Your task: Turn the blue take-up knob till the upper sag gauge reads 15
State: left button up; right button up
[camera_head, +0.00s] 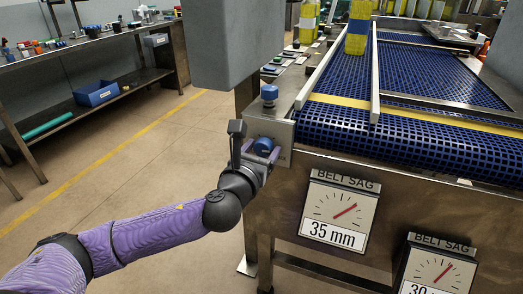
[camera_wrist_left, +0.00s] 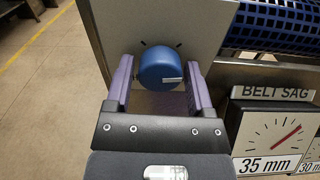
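The blue take-up knob (camera_head: 263,146) sits on a metal plate at the conveyor's near left corner. In the left wrist view the knob (camera_wrist_left: 158,68) has a white mark pointing right. My left gripper (camera_head: 258,150) is at the knob; its two purple fingers (camera_wrist_left: 160,75) stand either side of it, with narrow gaps showing, so it looks open around the knob. The upper belt sag gauge (camera_head: 339,213) reads 35 mm, with a red needle pointing up and right; it also shows in the left wrist view (camera_wrist_left: 272,138). My right gripper is not in view.
A lower belt sag gauge (camera_head: 437,270) is partly cut off and seems to read 30. Another blue knob (camera_head: 269,92) stands on top of the conveyor corner. The blue mesh belt (camera_head: 420,70) has yellow stripes. Floor (camera_head: 140,150) at left is clear.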

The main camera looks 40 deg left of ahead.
pick_arm(q)
grip_shut()
